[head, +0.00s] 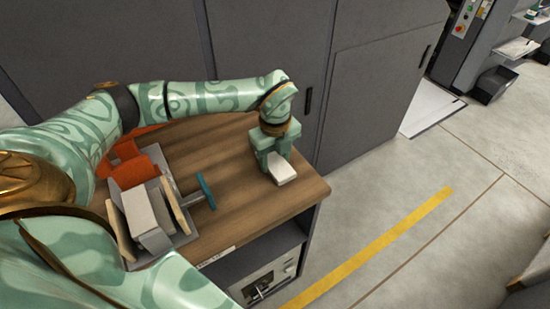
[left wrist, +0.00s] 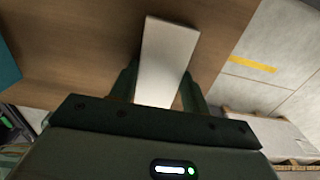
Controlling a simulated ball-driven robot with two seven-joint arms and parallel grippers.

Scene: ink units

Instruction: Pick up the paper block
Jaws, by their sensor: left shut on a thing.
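The paper block (head: 282,173) is a small white slab near the right end of the wooden tabletop in the head view. In the left wrist view the paper block (left wrist: 166,55) is a long pale piece running up between the fingers. My left gripper (head: 272,165) comes down over it from above and is shut on it; the fingers (left wrist: 158,90) are on both sides of it in the left wrist view. I cannot tell whether the block touches the table. My right gripper is not in view.
The wooden table (head: 240,205) also bears a grey press-like device (head: 147,215) with wooden sides, a teal T-shaped handle (head: 205,190) and an orange item (head: 135,165). Grey cabinets (head: 260,50) stand behind. Floor at right is open, with a yellow line (head: 365,250).

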